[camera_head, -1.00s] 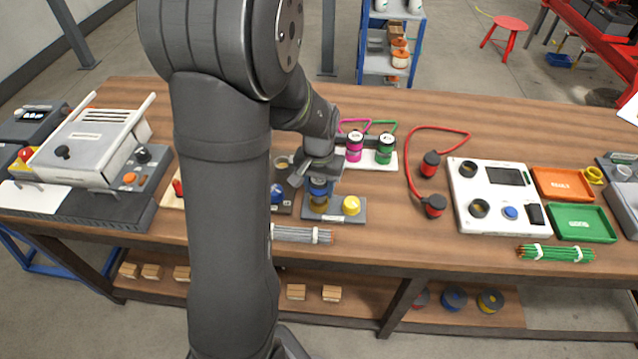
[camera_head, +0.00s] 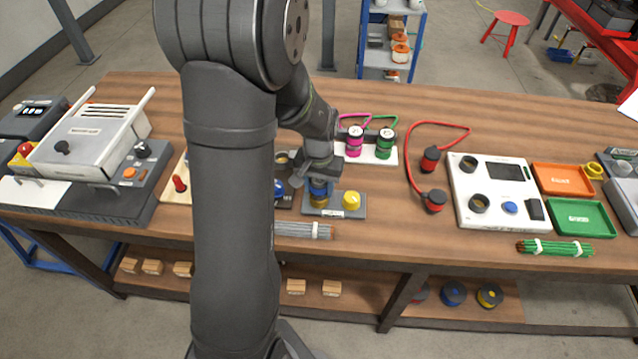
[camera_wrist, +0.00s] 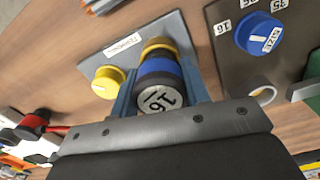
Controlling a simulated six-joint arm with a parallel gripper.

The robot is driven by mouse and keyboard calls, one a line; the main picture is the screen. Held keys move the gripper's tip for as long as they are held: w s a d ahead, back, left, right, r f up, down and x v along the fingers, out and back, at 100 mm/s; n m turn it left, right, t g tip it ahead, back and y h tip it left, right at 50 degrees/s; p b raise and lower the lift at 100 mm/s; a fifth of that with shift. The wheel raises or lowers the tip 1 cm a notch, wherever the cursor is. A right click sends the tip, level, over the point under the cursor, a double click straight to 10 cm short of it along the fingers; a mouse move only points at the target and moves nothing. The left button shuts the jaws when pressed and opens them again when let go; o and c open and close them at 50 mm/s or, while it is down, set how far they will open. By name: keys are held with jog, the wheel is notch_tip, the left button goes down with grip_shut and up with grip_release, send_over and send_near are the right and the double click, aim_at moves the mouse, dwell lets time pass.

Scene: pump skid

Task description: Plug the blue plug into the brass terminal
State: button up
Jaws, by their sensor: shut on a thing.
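In the head view the blue plug (camera_head: 319,188) is upright below my gripper (camera_head: 318,179). The brass terminal (camera_wrist: 156,47) stands on a grey labelled plate, directly beyond the plug in the wrist view. In the head view the brass terminal (camera_head: 317,201) shows just under the plug, lined up with it. The plug hides most of the terminal, so I cannot tell how deep it sits.
A yellow cap (camera_head: 352,200) stands beside the terminal on the same plate. A blue size dial (camera_wrist: 259,34) is on a dark panel close on the other side. Magenta (camera_head: 355,142) and green (camera_head: 385,144) plugs stand behind. A grey wire bundle (camera_head: 304,230) lies in front.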

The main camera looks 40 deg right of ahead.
jog(key=shift+f, duration=0.2)
jog(key=o, duration=1.3)
jog(key=shift+c, duration=0.2)
jog(key=shift+r, duration=0.15)
notch_tip(320, 180, up, 17)
notch_tip(320, 180, down, 17)
jog(key=shift+f, duration=0.1)
dwell(0.4)
